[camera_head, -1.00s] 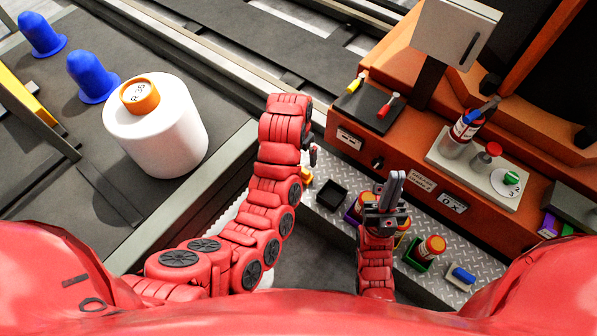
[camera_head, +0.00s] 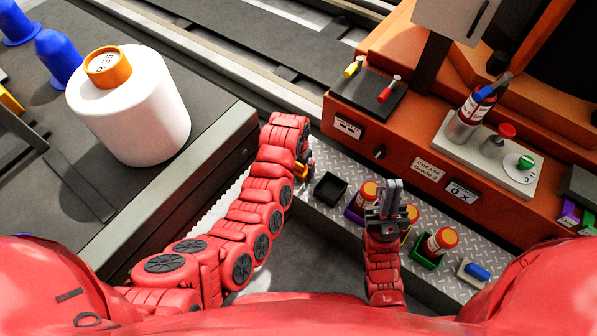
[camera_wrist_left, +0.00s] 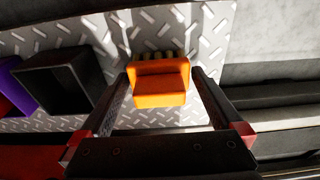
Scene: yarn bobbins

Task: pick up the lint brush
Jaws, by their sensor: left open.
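An orange block with a row of short dark bristles, which I take as the lint brush (camera_wrist_left: 160,82), lies on the metal tread plate. In the left wrist view it sits between the two fingers of my left gripper (camera_wrist_left: 162,72), which is open, with a gap on both sides. In the head view, only a small orange bit of the brush (camera_head: 301,171) shows beside my left gripper (camera_head: 309,163); the wrist hides the rest. My right gripper (camera_head: 394,188) stands over the plate further right with its fingers close together, nothing visible between them.
A black open box (camera_head: 329,189) is just right of the brush in the head view. Further right are a purple holder (camera_head: 354,213), a green holder (camera_head: 424,258) and a grey block with a blue piece (camera_head: 478,272). The orange machine front (camera_head: 400,150) rises behind.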

